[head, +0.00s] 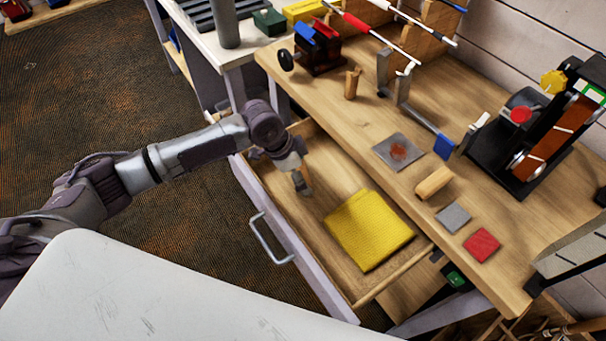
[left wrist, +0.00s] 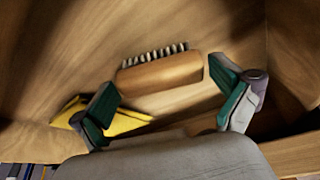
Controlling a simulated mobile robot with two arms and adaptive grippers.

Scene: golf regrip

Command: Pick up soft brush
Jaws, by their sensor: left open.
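The soft brush (left wrist: 160,73), a wooden block with a row of dark and pale bristles, lies in the open drawer (head: 268,217). In the left wrist view it sits beyond and between the open fingers, bristles toward the top of the picture. My left gripper (head: 299,177) reaches down into the drawer, open and with nothing between its pads. In the head view the brush is mostly hidden by the gripper; a brown sliver (head: 308,176) beside the fingers may be it. I cannot tell the exact gap. My right gripper is not in view.
A folded yellow cloth (head: 369,229) lies in the drawer near the brush. The drawer's front with its handle (head: 268,241) is beside my arm. The workbench (head: 345,123) above holds a vise (head: 318,52), a wooden block (head: 434,182), small pads and a belt sander (head: 535,135).

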